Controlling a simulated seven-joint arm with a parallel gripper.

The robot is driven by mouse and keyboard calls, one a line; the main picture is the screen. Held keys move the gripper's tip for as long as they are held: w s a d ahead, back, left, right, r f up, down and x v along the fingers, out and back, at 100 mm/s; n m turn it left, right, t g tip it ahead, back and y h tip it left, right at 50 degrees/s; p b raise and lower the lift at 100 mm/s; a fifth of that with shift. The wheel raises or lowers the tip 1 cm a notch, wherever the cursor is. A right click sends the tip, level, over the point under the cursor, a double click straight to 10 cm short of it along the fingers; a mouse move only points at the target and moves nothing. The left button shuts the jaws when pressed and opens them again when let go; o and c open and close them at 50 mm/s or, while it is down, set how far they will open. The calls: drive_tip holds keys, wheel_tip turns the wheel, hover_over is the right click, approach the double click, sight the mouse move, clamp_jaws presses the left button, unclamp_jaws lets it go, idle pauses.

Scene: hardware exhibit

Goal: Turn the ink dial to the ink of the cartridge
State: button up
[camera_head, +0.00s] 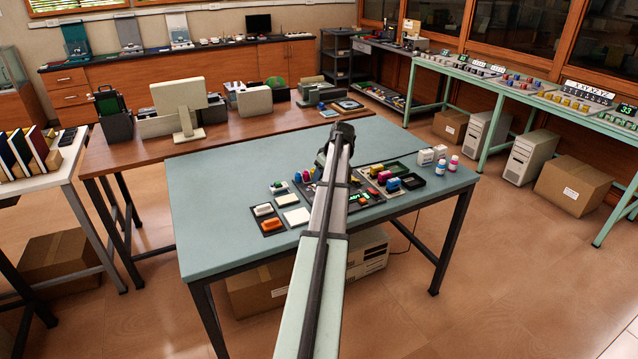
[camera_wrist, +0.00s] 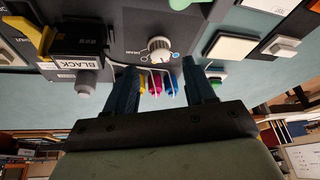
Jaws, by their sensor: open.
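The ink dial (camera_wrist: 160,48) is a pale round knob on a dark panel, seen at the top centre of the wrist view. Small markings and blue dots surround it; its exact setting is too small to tell. A dark cartridge with a white "BLACK" label (camera_wrist: 78,63) sits left of the dial in the wrist view, with a grey round end. My gripper (camera_wrist: 160,70) is open and empty, its two dark fingers pointing towards the panel on either side of the dial, apparently apart from it. In the head view my arm hides the dial and most of the gripper.
Yellow, magenta and blue pieces (camera_wrist: 157,84) show between my fingers. A green button (camera_wrist: 215,81) and a white pad (camera_wrist: 229,46) lie right. The teal table (camera_head: 215,190) has free room at left; small bottles (camera_head: 453,163) stand at its right.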

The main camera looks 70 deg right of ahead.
drive_tip(key=shift+x, duration=2.2)
clamp_jaws()
